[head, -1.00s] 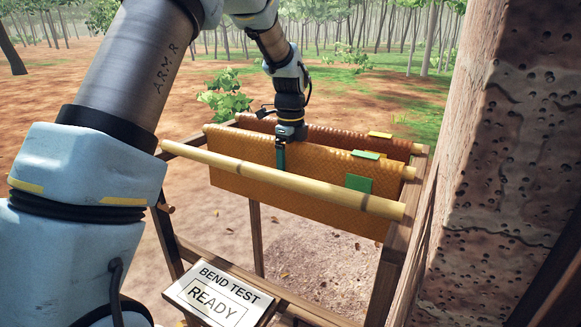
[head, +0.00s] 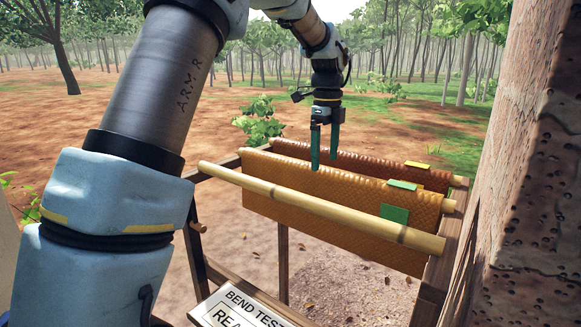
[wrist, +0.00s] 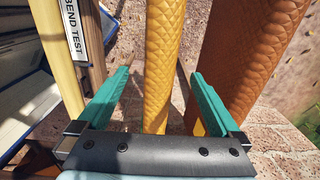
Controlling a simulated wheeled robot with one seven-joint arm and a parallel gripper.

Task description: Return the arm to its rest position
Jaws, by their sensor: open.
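My gripper (head: 324,150) is in the head view, above the rack and pointing down, its two teal fingers apart. In the wrist view my gripper (wrist: 158,95) is open, with nothing held between its fingers. The golden-orange latex sheet (head: 330,205) hangs over a pole just below it; in the wrist view this sheet (wrist: 163,60) runs through the gap between the fingers.
A bare bamboo pole (head: 320,205) crosses the front of the wooden rack (head: 192,245). A browner sheet (head: 365,168) hangs behind. A "BEND TEST" sign (head: 240,310) is below. A pitted post (head: 530,200) stands close at right.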

